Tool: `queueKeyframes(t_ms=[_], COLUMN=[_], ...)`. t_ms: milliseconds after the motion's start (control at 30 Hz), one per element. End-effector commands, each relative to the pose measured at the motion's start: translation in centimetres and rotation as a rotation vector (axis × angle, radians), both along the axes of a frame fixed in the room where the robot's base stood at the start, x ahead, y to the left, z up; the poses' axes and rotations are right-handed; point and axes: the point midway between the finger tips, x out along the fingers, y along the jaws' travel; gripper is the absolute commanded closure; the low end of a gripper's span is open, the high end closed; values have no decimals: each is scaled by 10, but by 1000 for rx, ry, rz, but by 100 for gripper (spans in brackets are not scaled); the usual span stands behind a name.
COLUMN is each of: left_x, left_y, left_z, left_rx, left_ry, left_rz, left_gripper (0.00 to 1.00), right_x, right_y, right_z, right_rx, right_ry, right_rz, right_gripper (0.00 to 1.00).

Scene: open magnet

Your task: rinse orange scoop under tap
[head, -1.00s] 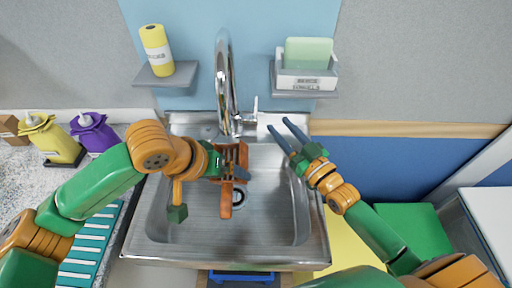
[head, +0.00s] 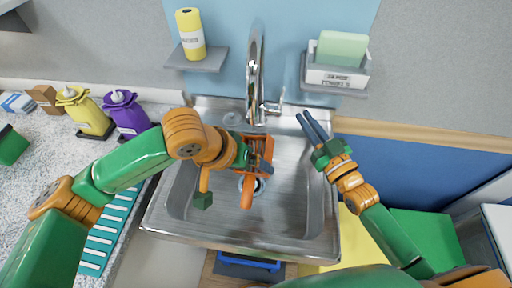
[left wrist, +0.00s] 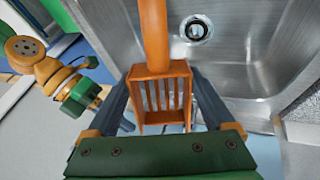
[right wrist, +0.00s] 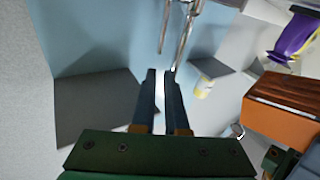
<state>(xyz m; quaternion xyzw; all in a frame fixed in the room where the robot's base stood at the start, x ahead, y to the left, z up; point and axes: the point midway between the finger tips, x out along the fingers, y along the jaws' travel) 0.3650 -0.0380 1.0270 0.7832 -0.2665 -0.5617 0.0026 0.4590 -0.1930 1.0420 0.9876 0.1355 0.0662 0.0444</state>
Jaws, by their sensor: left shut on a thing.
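The orange scoop (head: 247,192) with a slotted head is in my left gripper (head: 262,164), over the sink basin and below the tap. The left wrist view shows its slotted head (left wrist: 161,100) between the two fingers, handle pointing toward the drain. The chrome tap (head: 257,75) rises behind the sink, with its lever (head: 276,104) on its right side. I see no clear water stream. My right gripper (head: 303,116) is right of the lever, apart from it. Its fingers are close together with a narrow gap and hold nothing; they also show in the right wrist view (right wrist: 160,75).
The steel sink (head: 322,232) has its drain under the scoop. Wall shelves hold a yellow bottle (head: 190,35) and a sponge box (head: 338,75). Yellow (head: 85,112) and purple (head: 126,115) bottles stand left. A teal ribbed mat (head: 108,228) lies on the left counter.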

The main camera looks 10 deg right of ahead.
Motion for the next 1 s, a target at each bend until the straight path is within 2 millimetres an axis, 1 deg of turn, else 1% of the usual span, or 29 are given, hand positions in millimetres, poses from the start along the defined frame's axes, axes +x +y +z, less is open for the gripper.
queueKeyframes(t_ms=[67,167,200,300,400,500,567,667,767,1000], left_x=[0,0,0,0,0,0,0,0,0,0], left_y=[0,0,0,0,0,0,0,0,0,0], left_z=[0,0,0,0,0,0,0,0,0,0], left_rx=[0,0,0,0,0,0,0,0,0,0], left_ry=[0,-1,-1,-1,-1,-1,-1,-1,-1,-1], left_rz=[0,0,0,0,0,0,0,0,0,0], left_gripper=[69,69,69,69,69,69,69,69,69,69], right_x=[-7,-19,-25,-36,-45,-50,-51,-43,-26,26], right_y=[4,11,13,19,23,24,25,28,33,47], right_z=[1,1,0,-6,-13,-19,-21,-21,-18,-12], right_rx=[-155,-484,-624,-956,-1222,-1390,-1444,-1472,-1474,-1471], right_ry=[-64,-182,-226,-312,-366,-392,-400,-408,-410,-408], right_rz=[-26,-78,-100,-142,-163,-169,-168,-169,-169,-171], right_gripper=[100,100,100,100,100,100,100,100,100,100])
